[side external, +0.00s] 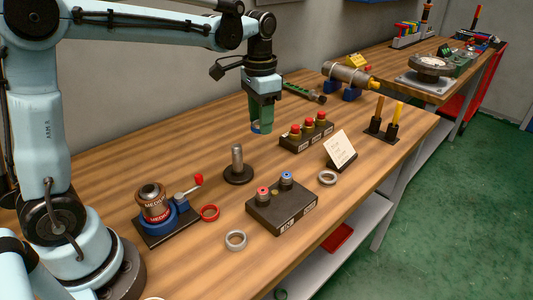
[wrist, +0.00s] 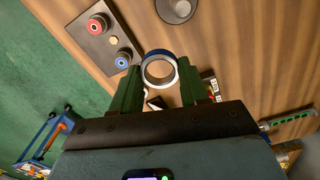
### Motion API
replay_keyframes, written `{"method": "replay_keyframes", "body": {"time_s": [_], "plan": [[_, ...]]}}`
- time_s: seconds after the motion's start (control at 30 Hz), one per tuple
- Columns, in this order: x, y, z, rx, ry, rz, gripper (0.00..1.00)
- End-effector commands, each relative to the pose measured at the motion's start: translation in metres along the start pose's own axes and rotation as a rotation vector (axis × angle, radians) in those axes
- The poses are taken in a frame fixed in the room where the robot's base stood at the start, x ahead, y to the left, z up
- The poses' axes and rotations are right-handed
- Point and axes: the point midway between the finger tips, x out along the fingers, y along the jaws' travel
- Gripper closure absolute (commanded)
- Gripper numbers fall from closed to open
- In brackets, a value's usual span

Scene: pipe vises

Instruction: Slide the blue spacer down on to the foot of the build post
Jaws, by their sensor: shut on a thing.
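The blue spacer (wrist: 160,53) is a ring with a blue outside and a bright inner edge. It sits between the green fingers of my gripper (wrist: 160,72) in the wrist view. In the side view my gripper (side external: 261,122) points down, high above the bench, shut on the spacer, and only a little blue shows at the fingertips. The build post (side external: 237,158) is an upright grey rod on a round dark foot (side external: 239,176). It stands bare, below and left of my gripper in the side view. The post (wrist: 180,8) also shows at the wrist view's top edge, apart from the spacer.
A dark box with red and blue knobs (side external: 282,210) stands in front of the post. A blue vise (side external: 168,220) with a red-tipped lever is to its left. Loose rings, one red (side external: 209,218), lie nearby. A red-button box (side external: 306,138) and a card (side external: 339,148) stand right.

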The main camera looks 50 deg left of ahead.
Motion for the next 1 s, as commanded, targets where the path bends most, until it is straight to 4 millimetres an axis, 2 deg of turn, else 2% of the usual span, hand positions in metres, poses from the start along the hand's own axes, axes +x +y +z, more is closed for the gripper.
{"method": "replay_keyframes", "body": {"time_s": [0.03, 0.1, 0.3, 0.73, 1.0], "plan": [[-0.004, -0.012, 0.013, -0.013, 0.000, 0.000, 0.85], [-0.009, -0.023, 0.026, -0.020, 0.000, 0.000, 0.85], [-0.015, -0.039, 0.046, -0.026, 0.000, 0.000, 0.85], [-0.014, -0.039, 0.047, -0.026, 0.000, 0.000, 0.85], [0.005, -0.039, 0.047, -0.027, 0.000, 0.000, 0.85]]}}
